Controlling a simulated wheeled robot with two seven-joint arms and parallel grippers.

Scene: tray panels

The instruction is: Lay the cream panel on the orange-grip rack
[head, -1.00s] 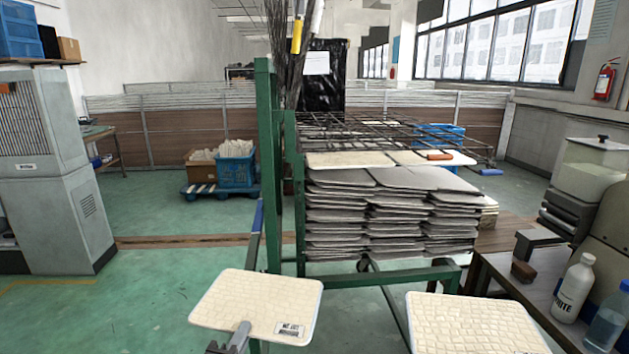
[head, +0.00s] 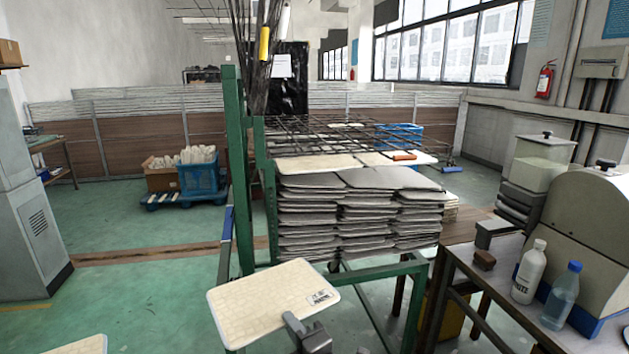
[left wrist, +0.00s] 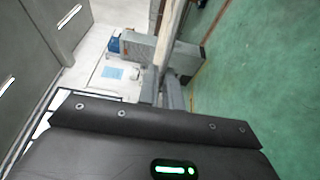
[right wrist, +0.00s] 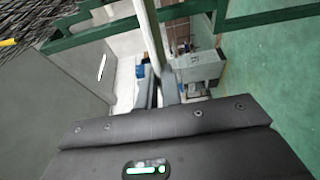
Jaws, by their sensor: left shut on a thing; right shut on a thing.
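My right gripper (head: 292,320) is shut on the near right edge of a cream panel (head: 255,298) with a white label, held roughly flat in front of the green-framed rack. This panel shows edge-on in the right wrist view (right wrist: 147,30). A second cream panel (head: 82,345) shows only at the bottom left. In the left wrist view my left gripper (left wrist: 163,88) is shut on a panel seen edge-on (left wrist: 172,35). The black wire rack (head: 340,135) lies lowered across the green frame, with an orange grip (head: 404,155) at its near right. Cream panels (head: 315,163) lie just beneath the wires.
Grey panels (head: 350,215) are stacked below the wire level. Raised wire racks with yellow (head: 264,44) and white grips stand at the left post (head: 238,170). A blue grip (head: 452,169) sticks out right. A table with bottles (head: 529,272) stands right. Open floor lies left.

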